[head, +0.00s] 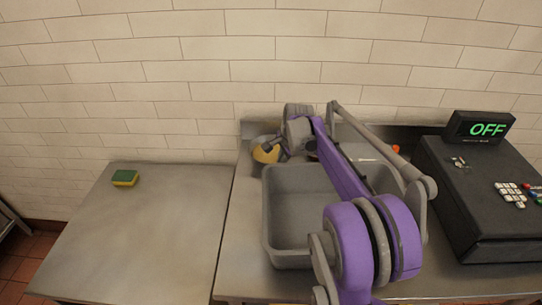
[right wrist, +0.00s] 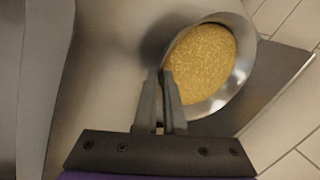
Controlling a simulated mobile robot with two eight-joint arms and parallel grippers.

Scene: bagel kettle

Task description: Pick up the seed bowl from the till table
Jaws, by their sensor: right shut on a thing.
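The seed bowl is a round metal bowl filled with yellow seeds (head: 266,153), at the back left of the till table (head: 242,240). In the right wrist view the bowl (right wrist: 240,75) fills the upper right, with its rim at the fingertips. My right gripper (head: 282,150) reaches over the grey bin from the right and is shut on the near rim of the bowl; its fingers also show in the right wrist view (right wrist: 165,85). I cannot tell whether the bowl touches the table. My left gripper is not in view.
A grey bin (head: 267,225) stands in front of the bowl, partly hidden by my right arm. A black till (head: 480,190) with a green OFF display (head: 487,129) is at the right. A yellow and green sponge (head: 125,178) lies on the left table (head: 150,235), otherwise clear. A tiled wall is behind.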

